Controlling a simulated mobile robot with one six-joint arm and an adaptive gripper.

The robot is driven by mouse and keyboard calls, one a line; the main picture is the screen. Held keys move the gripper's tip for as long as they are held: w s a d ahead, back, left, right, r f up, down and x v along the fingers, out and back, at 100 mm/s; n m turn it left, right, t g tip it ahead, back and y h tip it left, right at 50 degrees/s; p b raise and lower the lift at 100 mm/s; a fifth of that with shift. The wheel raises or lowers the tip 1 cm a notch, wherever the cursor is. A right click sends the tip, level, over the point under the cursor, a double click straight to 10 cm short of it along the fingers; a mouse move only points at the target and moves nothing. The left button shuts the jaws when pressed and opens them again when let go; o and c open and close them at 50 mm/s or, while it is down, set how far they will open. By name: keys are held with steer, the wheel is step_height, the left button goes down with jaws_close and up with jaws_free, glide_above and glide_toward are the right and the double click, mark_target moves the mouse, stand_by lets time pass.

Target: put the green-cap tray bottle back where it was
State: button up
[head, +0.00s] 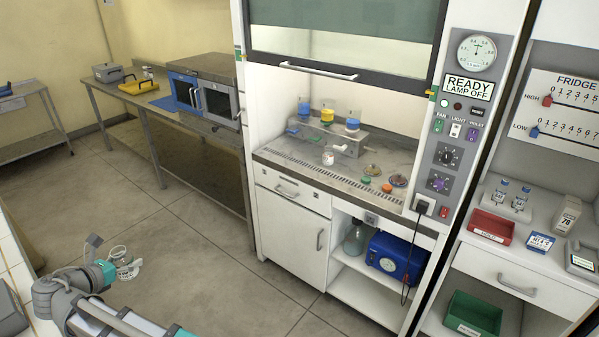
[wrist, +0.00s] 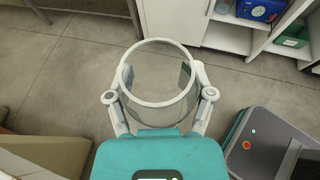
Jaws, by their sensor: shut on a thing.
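My gripper (head: 122,266) is at the lower left in the head view, over the open floor and well away from the benches. In the wrist view my gripper (wrist: 158,92) is shut on a clear round vessel with a white rim (wrist: 136,98), which I look into from above. No green cap shows on it, and I cannot tell whether it is the green-cap bottle. In the fume hood a small green cap-like piece (head: 366,180) lies on the worktop beside an orange one (head: 387,187).
The fume hood worktop (head: 290,160) is under a raised sash. A rack (head: 345,137) there carries coloured vessels, with a white jar (head: 328,158) in front. A yellow tray (head: 138,87) is on the left bench, a red tray (head: 490,226) on the right. The middle floor is clear.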

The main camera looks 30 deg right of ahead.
steer(key=shift+s+d, duration=0.1)
steer(key=shift+s, duration=0.15)
steer(key=shift+w+d, duration=0.15)
steer(key=shift+d, duration=0.2)
